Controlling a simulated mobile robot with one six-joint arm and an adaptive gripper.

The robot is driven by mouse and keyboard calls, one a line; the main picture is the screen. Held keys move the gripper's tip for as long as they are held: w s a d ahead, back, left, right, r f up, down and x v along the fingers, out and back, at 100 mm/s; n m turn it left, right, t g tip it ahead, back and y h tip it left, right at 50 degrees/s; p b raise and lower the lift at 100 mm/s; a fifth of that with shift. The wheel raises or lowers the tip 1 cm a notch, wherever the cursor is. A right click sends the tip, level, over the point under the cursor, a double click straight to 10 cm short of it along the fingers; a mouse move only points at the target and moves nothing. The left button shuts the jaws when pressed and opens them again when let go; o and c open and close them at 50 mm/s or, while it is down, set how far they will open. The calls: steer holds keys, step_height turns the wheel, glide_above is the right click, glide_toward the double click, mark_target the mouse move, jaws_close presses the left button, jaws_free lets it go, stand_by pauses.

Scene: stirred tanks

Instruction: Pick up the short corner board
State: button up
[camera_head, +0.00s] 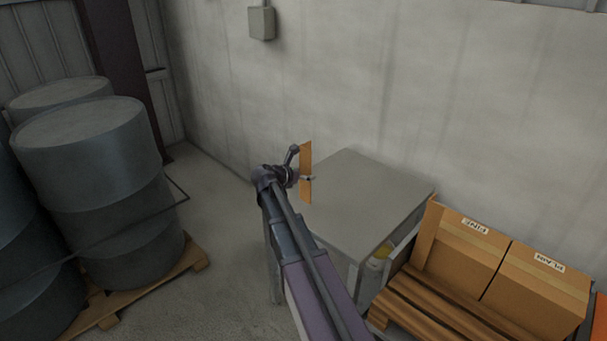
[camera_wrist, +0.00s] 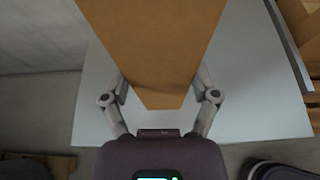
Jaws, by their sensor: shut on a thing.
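The short corner board (camera_head: 306,173) is an orange-brown strip standing roughly upright at the end of my arm, in front of the grey cabinet top in the head view. In the wrist view the board (camera_wrist: 155,45) fills the upper middle, with its near end between the fingers. My gripper (camera_head: 306,179) is shut on the board. In the wrist view the two fingers of my gripper (camera_wrist: 160,92) press on its two sides, their tips partly hidden by the board.
A grey cabinet (camera_head: 375,190) stands against the wall, its visible top bare. Cardboard boxes (camera_head: 460,252) sit on a wooden pallet (camera_head: 440,312) at right. Grey-blue drums (camera_head: 90,150) stand on another pallet (camera_head: 195,258) at left. A small box (camera_head: 262,23) hangs on the wall.

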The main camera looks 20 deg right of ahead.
steer(key=s+a+r+p, duration=0.1)
steer(key=s+a, duration=0.1)
steer(key=s, duration=1.3)
steer(key=shift+a, duration=0.4)
steer(key=shift+r, duration=0.25)
